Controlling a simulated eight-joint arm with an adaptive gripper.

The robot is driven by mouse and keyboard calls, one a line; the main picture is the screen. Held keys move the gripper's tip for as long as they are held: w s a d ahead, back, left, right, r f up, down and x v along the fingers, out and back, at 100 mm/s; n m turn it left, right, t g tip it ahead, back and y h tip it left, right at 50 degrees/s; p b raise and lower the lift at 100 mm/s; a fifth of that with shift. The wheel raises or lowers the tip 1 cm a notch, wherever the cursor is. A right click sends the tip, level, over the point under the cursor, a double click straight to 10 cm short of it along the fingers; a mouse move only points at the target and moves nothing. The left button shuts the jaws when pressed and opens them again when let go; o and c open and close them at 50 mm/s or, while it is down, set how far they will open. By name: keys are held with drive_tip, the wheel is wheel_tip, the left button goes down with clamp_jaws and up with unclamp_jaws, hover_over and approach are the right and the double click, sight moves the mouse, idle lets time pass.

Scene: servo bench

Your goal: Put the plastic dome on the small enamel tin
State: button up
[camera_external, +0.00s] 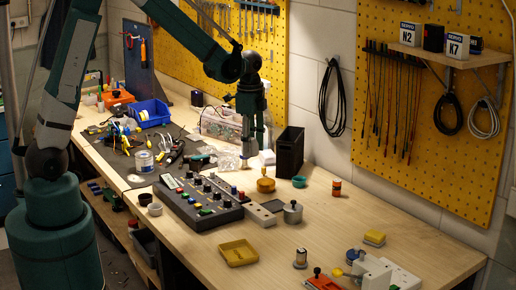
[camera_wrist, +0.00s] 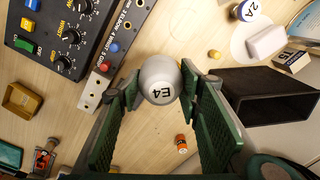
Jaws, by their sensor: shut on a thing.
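My gripper (camera_external: 254,141) is above the bench, between the mixer-like panel and the black bin. In the wrist view its green fingers (camera_wrist: 160,95) are closed on a pale grey rounded piece (camera_wrist: 158,80) marked E4, which looks like the plastic dome. Its pale body also shows under the fingers in the external view (camera_external: 250,150). I cannot tell which is the small enamel tin.
The black bin (camera_external: 289,152) stands tall close behind my gripper. The knobbed panel (camera_external: 200,203) lies to the left. An orange bottle (camera_external: 336,187), a yellow tray (camera_external: 238,253) and a white block (camera_wrist: 268,40) are nearby. The right-hand bench is mostly clear around the bottle.

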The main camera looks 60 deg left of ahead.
drive_tip(key=s+a+n, duration=0.2)
drive_tip(key=s+a, duration=0.2)
drive_tip(key=a, duration=0.7)
wheel_tip(320, 180, up, 3)
drive_tip(key=n, duration=0.8)
hover_over(145, 154)
drive_tip(key=shift+a+r+p, duration=0.15)
drive_tip(key=shift+a+p, duration=0.05)
drive_tip(key=shift+p, duration=0.2)
drive_tip(key=shift+f, duration=2.9)
drive_tip(key=shift+f, duration=0.1)
drive_tip(key=shift+f, duration=2)
drive_tip(key=shift+f, duration=0.15)
